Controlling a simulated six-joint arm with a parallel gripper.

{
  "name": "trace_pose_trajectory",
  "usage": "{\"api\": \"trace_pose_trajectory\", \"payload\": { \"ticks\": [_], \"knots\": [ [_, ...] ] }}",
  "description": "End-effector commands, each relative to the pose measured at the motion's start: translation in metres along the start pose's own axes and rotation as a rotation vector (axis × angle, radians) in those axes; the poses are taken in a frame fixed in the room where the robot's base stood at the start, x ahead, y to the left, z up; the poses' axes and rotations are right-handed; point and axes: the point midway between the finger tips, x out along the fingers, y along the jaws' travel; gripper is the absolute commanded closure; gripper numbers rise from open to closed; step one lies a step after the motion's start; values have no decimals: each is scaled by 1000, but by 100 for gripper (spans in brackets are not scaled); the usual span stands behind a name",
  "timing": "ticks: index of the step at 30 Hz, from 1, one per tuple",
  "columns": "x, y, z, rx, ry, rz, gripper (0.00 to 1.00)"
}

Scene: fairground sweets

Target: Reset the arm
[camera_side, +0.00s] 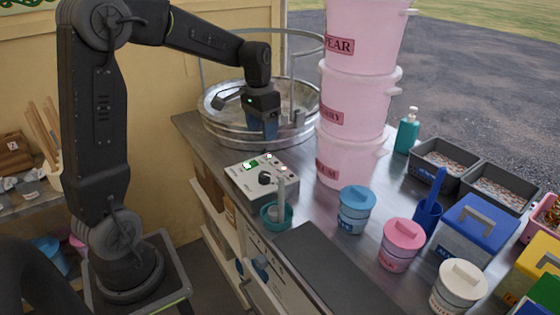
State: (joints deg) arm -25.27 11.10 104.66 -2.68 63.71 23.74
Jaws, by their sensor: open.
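The grey control box (248,181) with a black knob and a lit green switch sits just in front of and below my gripper. A teal cup (277,218) with a grey stick-like handle standing in it is beside the box.
Stacked pink tubs (345,115) stand close to the right of my gripper. Blue (356,210), pink (402,245) and white (459,288) lidded pots line the counter. A blue-lidded box (470,232), grey trays (445,165) and a teal bottle (406,132) are further right. A dark mat (325,270) lies bare in front.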

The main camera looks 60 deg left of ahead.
Motion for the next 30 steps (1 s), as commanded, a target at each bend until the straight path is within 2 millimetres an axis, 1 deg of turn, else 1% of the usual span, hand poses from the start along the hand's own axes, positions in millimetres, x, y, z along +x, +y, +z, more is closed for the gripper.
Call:
{"api": "trace_pose_trajectory", "payload": {
  "ticks": [1,2,3,5,7,9,11,12,15,18,21,25,30],
  "knots": [
    [-10,14,7,9,26,-12,36],
    [-16,23,12,13,43,-19,36],
    [-23,35,21,16,67,-29,36],
    [-34,56,36,23,109,-42,36],
    [-44,78,56,30,160,-53,36],
    [-51,98,78,36,213,-60,36],
    [-55,113,96,42,259,-62,36],
    [-56,122,109,44,288,-61,36],
    [-56,139,138,50,356,-53,36],
    [-52,150,160,54,411,-40,36],
    [-49,156,174,55,446,-29,36],
    [-46,159,181,56,465,-22,36],
    [-46,159,182,54,466,-21,36]
  ]
}}
